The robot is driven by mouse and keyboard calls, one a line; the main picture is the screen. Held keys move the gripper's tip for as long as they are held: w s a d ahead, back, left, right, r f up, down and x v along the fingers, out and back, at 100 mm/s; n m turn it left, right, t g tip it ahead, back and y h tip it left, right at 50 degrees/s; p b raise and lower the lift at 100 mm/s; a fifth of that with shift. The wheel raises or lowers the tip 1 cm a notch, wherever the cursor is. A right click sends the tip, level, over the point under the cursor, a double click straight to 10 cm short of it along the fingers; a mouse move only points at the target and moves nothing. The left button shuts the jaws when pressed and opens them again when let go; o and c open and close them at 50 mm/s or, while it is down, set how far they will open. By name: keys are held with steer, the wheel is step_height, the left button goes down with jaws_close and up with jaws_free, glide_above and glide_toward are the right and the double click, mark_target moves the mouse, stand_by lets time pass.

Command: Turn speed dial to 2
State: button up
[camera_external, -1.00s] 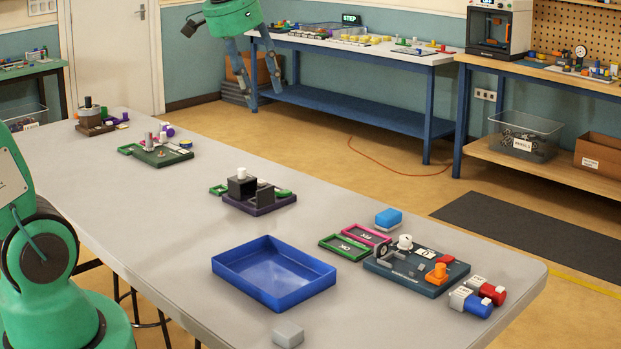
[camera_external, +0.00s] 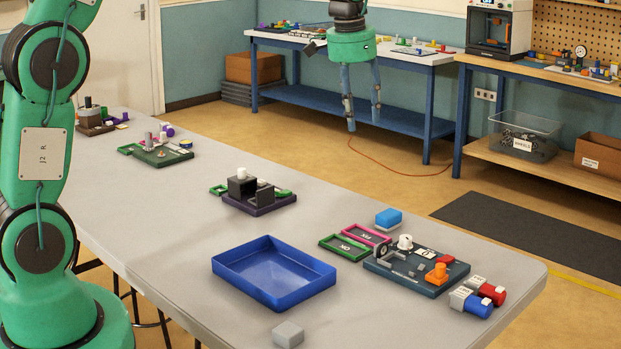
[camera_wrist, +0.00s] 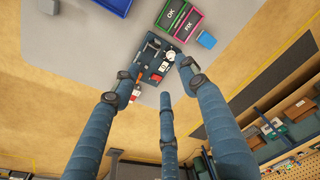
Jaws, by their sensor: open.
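The dark control board (camera_external: 400,275) lies on the near right part of the grey table; it also shows in the wrist view (camera_wrist: 149,68). A round white knob (camera_external: 405,242), which looks like the dial, stands on its far edge and shows in the wrist view (camera_wrist: 171,56). Its number marks are too small to read. An orange knob (camera_external: 437,274) and a red part (camera_external: 447,261) are on the same board. My gripper (camera_external: 363,122) is open and empty, high above and well apart from the board, fingers pointing down. Its fingers spread below the board in the wrist view (camera_wrist: 160,82).
A blue tray (camera_external: 273,286) lies left of the board. Green and pink frames (camera_external: 356,240), a blue block (camera_external: 388,218), red and blue cylinders (camera_external: 478,297) surround it. A grey block (camera_external: 288,333) lies at the near edge. Bare table surrounds the tray.

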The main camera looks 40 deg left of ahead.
steer(key=w+d+f+g, duration=0.1)
steer(key=w+d+f, duration=0.2)
steer(key=w+f, duration=0.55)
steer(key=m+p, duration=0.1)
glide_above(406, 237)
step_height(406, 237, down, 10)
steer(key=shift+r+g, duration=0.15)
steer(key=shift+g, duration=0.25)
step_height(406, 237, down, 14)
steer(key=b, duration=0.2)
steer(key=shift+b, duration=0.35)
steer(key=shift+r, duration=0.1)
jaws_close()
